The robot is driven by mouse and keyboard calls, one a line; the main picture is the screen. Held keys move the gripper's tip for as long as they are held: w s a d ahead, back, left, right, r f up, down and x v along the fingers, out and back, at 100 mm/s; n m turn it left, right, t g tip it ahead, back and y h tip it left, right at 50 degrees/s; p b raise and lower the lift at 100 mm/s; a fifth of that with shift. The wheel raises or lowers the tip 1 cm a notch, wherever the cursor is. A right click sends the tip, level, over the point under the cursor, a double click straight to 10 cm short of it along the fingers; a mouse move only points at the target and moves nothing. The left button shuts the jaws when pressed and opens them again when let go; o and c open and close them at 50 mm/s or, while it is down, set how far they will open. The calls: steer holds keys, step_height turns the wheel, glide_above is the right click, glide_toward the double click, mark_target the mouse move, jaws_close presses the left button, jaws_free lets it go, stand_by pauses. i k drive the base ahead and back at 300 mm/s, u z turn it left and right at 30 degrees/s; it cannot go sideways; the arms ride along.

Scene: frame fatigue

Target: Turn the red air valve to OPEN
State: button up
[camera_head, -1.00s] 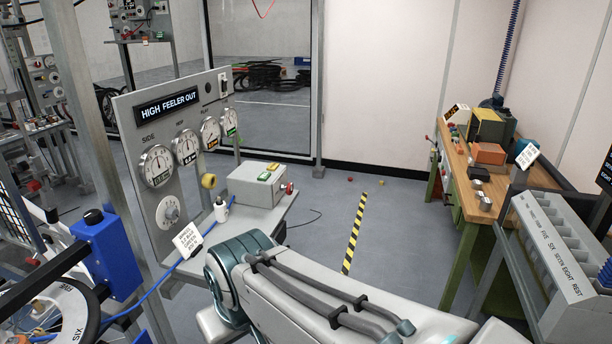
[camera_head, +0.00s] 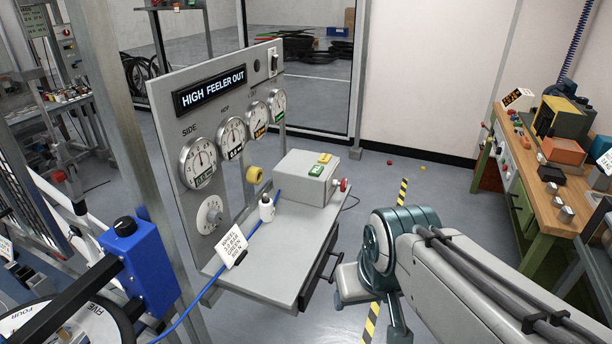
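No part carries a readable OPEN mark, so I cannot tell for sure which red part is the air valve. A red round knob (camera_head: 343,185) sticks out of the right side of a grey box with a green and a yellow button. Another small red knob (camera_head: 58,176) shows at the left among the frame parts. My arm crosses the lower right, clear of the grey box in the picture. My gripper is not in view.
A blue box (camera_head: 145,265) is at lower left. Open floor lies between shelf and workbench (camera_head: 545,205).

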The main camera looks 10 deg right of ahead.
mark_target(343, 185)
steer(key=k, duration=0.35)
steer(key=z, duration=1)
steer(key=i, duration=1)
steer(key=u, duration=0.55)
steer(key=i, duration=0.7)
steer(key=u, duration=0.65)
